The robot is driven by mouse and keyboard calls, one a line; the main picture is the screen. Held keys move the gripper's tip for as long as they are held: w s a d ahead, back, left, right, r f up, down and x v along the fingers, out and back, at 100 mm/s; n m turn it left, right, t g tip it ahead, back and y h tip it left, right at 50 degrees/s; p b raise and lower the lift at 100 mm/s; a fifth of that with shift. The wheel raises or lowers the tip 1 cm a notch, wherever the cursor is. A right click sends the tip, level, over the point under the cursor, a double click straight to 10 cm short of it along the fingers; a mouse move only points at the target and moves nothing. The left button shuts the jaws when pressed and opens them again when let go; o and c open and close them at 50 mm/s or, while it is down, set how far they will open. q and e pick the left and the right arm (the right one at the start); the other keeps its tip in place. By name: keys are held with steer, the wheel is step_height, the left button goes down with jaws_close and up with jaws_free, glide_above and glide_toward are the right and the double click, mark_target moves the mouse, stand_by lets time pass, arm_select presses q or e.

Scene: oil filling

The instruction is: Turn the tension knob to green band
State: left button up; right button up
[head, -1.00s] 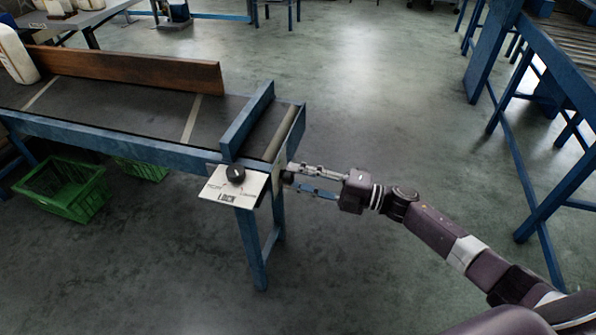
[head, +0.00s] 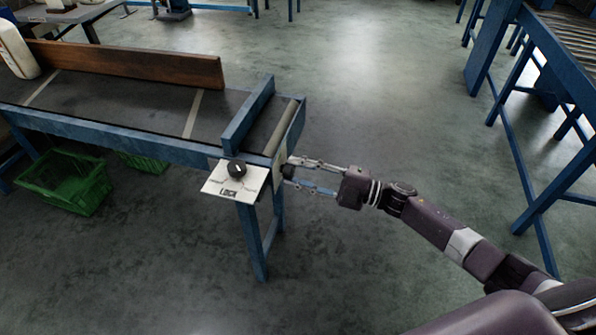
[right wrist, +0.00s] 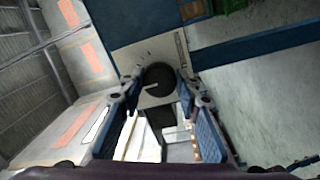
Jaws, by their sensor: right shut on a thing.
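A dark round knob (head: 288,171) sits on the end face of the conveyor frame. In the right wrist view this knob (right wrist: 158,78) shows a pale pointer line on its face, in front of a light plate (right wrist: 150,50) with small marks. I cannot make out a green band. My right gripper (head: 291,172) is shut on this knob, with one finger on each side; the fingers also show in the right wrist view (right wrist: 158,88). A second black knob (head: 237,167) with a white pointer stands on a tilted white panel (head: 222,184) labelled LOCK. My left gripper is out of view.
The conveyor belt (head: 130,107) runs left with a wooden guide board (head: 130,65) and a white container (head: 16,50). Green crates (head: 66,180) sit below. A blue roller stand (head: 545,115) is at the right. The floor between is open.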

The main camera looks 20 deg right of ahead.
steer(key=o, duration=1.2)
steer(key=shift+c, duration=0.2)
steer(key=v, duration=1.2)
